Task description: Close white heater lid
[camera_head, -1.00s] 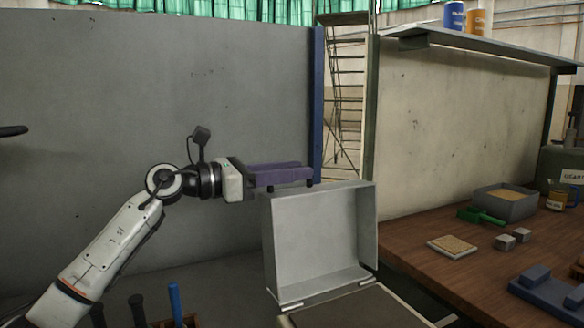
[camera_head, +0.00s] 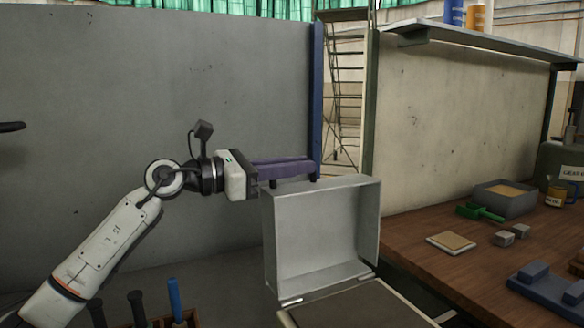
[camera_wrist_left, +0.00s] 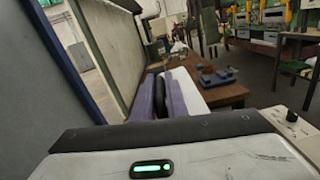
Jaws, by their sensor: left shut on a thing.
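The white heater lid (camera_head: 322,232) stands open and about upright on the heater base (camera_head: 355,308), its hollow inside facing me. My left gripper (camera_head: 284,169) is level with the lid's top edge, at its left. Its long purple fingers are shut on the lid's dark handle, whose short posts show below them. In the left wrist view the dark handle (camera_wrist_left: 154,84) shows between the purple fingers (camera_wrist_left: 160,97), with the white lid (camera_wrist_left: 188,92) just to their right. The outer face of the lid is hidden in the head view. My right gripper is out of view.
A wooden table (camera_head: 424,272) at the right carries a grey bin (camera_head: 512,207), a green scoop (camera_head: 480,212), small blocks and a blue fixture (camera_head: 548,290). A grey wall (camera_head: 150,80) stands behind my left arm. Tool handles (camera_head: 174,298) stick up at the lower left.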

